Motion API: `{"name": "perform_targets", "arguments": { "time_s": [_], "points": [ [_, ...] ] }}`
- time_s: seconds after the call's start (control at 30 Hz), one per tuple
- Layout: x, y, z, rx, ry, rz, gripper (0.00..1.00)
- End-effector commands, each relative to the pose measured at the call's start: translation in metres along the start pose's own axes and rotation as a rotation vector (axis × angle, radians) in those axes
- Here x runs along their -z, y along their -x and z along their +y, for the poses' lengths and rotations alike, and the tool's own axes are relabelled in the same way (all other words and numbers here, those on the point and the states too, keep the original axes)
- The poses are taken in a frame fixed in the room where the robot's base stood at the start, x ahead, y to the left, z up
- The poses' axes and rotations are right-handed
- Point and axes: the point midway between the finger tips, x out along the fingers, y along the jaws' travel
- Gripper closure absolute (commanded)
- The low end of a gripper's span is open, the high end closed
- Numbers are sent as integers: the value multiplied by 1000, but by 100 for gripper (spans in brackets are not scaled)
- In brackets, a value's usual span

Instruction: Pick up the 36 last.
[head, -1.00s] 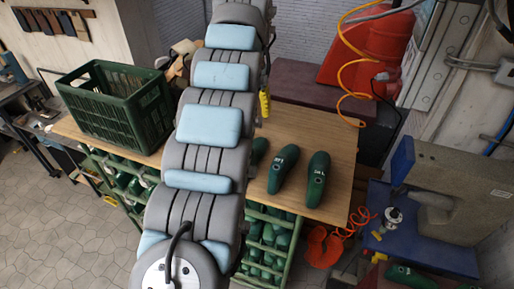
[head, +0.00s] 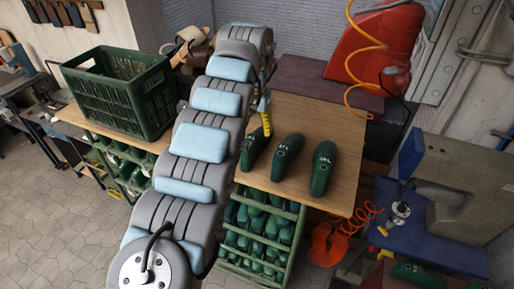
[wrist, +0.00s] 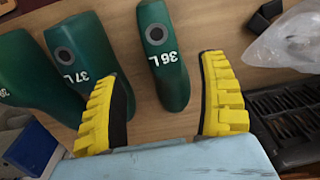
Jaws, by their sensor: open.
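The 36 last (wrist: 170,75) is dark green, marked "36 L" in white, with a round hole in its top. It lies on the wooden tabletop; in the head view it is the leftmost of three lasts (head: 252,150). My gripper (wrist: 161,70) is open with its yellow fingers apart, one on each side of the 36 last in the wrist view. I see no contact, and how far above it the fingertips are is unclear. In the head view a yellow finger (head: 266,116) shows just behind that last; the rest of the gripper is hidden by my arm.
The 37 last (wrist: 88,62) lies close beside the left finger in the wrist view, with another last (wrist: 30,75) beyond it. A dark crate (wrist: 285,118) and clear plastic (wrist: 290,40) are at the right. A green crate (head: 115,100) stands on the table's left.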

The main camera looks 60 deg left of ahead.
Motion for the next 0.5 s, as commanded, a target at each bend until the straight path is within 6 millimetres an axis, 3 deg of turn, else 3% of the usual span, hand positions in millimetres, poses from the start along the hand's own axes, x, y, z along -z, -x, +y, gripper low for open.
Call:
{"name": "perform_targets", "arguments": {
  "time_s": [0.27,0.5],
  "points": [
    [-1,-13,-5,0,4,-3,25],
    [0,-45,-9,0,7,-1,25]
  ]
}}
